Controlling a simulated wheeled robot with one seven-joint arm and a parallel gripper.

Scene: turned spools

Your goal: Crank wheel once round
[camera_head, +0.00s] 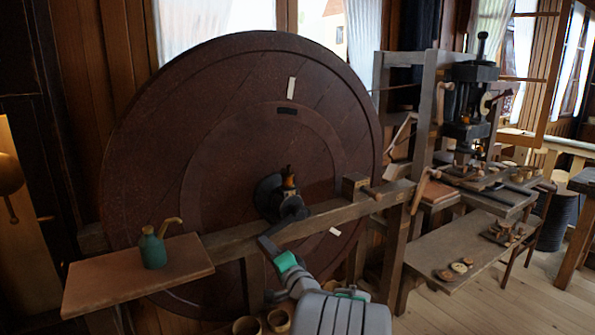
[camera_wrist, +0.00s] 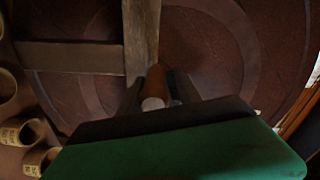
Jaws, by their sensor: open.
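The big brown wheel (camera_head: 225,145) stands upright against the wall, with a pale mark near its top and another low on its right side. At its middle is a dark hub (camera_head: 268,197) with a wooden crank handle (camera_head: 289,182). My gripper (camera_wrist: 157,90) reaches up to the hub from below, past the wooden beam. In the wrist view its two dark fingers stand apart on either side of the brown handle (camera_wrist: 155,79), whose pale round end faces the camera. Whether either finger touches the handle cannot be told. The green gripper body hides the lower part of that view.
The wooden beam (camera_head: 345,210) crosses in front of the wheel. A shelf (camera_head: 105,285) at left holds a green oil can (camera_head: 152,250). A dark press (camera_head: 470,105) and a bench (camera_head: 455,250) with small turned pieces stand at right. Bare floor lies at lower right.

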